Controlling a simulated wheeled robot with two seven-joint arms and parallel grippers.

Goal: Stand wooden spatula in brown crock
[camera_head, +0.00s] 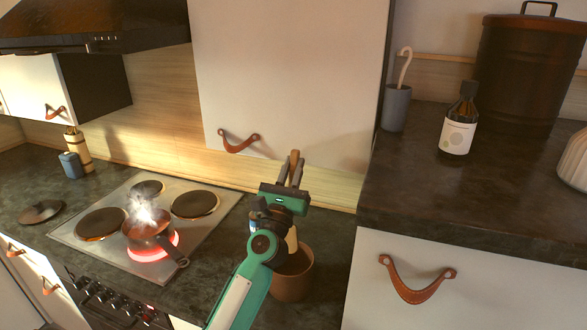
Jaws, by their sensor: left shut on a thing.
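My left gripper (292,172) is shut on the wooden spatula (294,156), whose brown end shows between and just above the fingertips. A pale wooden part shows below the gripper, beside my wrist and over the mouth of the brown crock. My gripper and wrist hide the spatula's middle. The brown crock (293,283) stands on the dark counter at the front edge, partly behind my left arm. I cannot tell whether the spatula's lower end is inside the crock or in front of it. My right gripper is not in view.
A steaming copper pot (150,236) sits on a glowing burner of the stove (205,240), left of my arm. A raised counter (440,198) at right holds a brown bottle (459,125) and a grey cup (396,106). A white cabinet (285,70) hangs above.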

